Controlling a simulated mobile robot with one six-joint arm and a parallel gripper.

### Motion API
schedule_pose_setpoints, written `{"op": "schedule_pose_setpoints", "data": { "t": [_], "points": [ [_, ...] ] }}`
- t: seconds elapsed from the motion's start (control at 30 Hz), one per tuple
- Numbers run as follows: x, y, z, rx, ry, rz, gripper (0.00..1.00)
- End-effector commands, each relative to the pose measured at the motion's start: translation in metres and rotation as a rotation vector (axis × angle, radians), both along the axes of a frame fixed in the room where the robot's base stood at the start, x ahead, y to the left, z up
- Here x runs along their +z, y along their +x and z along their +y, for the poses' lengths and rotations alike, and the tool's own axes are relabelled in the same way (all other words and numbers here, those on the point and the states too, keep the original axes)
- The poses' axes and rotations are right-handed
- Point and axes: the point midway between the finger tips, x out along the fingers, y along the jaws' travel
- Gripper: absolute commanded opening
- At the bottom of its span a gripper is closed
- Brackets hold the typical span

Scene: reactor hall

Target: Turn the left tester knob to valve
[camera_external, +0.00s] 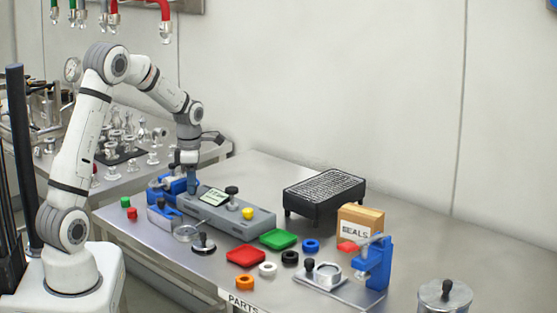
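The tester is a long grey box (258,221) on the metal table, with a small greenish display (214,197) on its top. A black knob (232,190) stands to the right of the display, and a yellow knob or button (248,213) sits nearer the right end. My gripper (191,187) points straight down over the tester's left end, left of the display. The left knob is not visible; my gripper covers that spot. I cannot tell whether the fingers touch or hold it. The knob's setting and the display text are too small to read.
A blue fixture (162,188) stands close left of my gripper. A black ribbed block (324,190), a SEALS box (361,222) and a blue press (373,262) stand to the right. Red (246,256) and green (279,239) trays and several rings lie in front. The table's back right is clear.

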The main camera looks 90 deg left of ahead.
Motion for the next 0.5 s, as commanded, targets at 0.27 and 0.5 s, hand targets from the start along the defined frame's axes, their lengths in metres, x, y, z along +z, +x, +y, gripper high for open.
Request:
{"op": "schedule_pose_setpoints", "data": {
  "t": [0.27, 0.5],
  "points": [
    [0.0002, 0.0, 0.0, 0.0, 0.0, 0.0, 0.09],
    [0.0001, 0.0, 0.0, -0.008, 0.0, 0.0, 0.04]
  ]
}}
